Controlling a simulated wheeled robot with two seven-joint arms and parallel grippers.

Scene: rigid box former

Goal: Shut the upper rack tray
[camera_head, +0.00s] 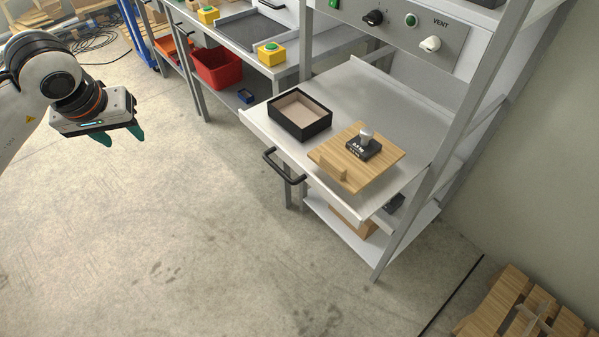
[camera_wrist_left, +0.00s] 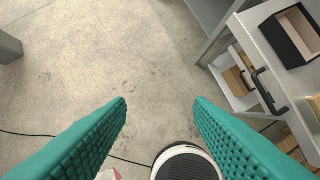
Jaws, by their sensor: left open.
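The upper rack tray (camera_head: 401,95) is a grey metal tray, pulled out of the rack at the right in the head view. A black handle (camera_head: 283,166) is on its front edge; the handle also shows at the right in the left wrist view (camera_wrist_left: 268,92). A black open box (camera_head: 300,118) and a wooden board (camera_head: 340,172) with a black weight (camera_head: 363,149) lie on the tray. My left gripper (camera_head: 122,137) is open and empty, left of the tray and well apart from the handle. My right gripper is not in view.
A workbench with yellow button boxes (camera_head: 270,54) stands behind, with a red bin (camera_head: 217,68) on its lower shelf. A lower shelf (camera_head: 345,232) is under the tray. A wooden pallet (camera_head: 520,310) is at lower right. The floor (camera_head: 180,230) before the tray is clear.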

